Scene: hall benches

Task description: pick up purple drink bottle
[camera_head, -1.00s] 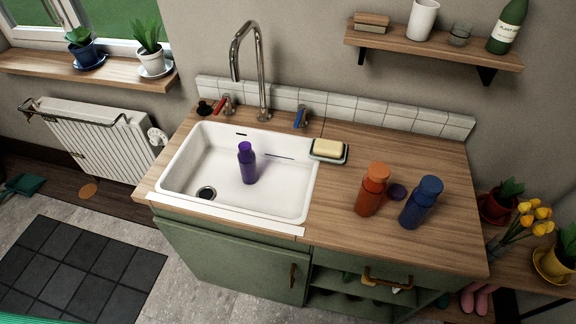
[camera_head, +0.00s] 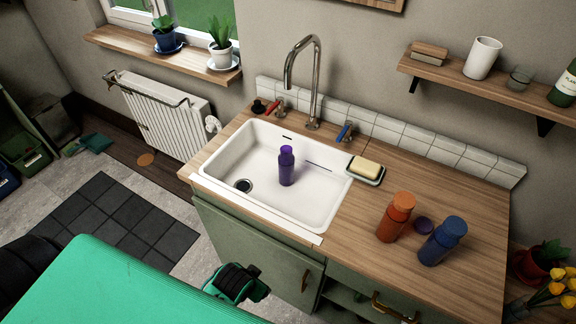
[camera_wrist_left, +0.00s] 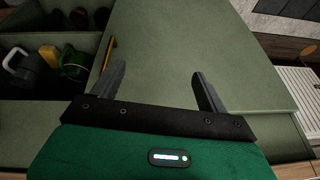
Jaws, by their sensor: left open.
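The purple drink bottle (camera_head: 287,166) stands upright inside the white sink (camera_head: 325,222), right of the drain. It does not show in the left wrist view. My left gripper (camera_wrist_left: 155,78) is open and empty in that view, its two dark fingers apart in front of a green cabinet door (camera_wrist_left: 165,45). In the head view my left gripper (camera_head: 238,283) is low in front of the cabinet, below the sink's front edge and well apart from the bottle. Its fingers are hard to make out there. My right gripper is not in view.
A soap dish (camera_head: 365,171) sits at the sink's right rim. The tall faucet (camera_head: 318,85) rises behind the sink.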

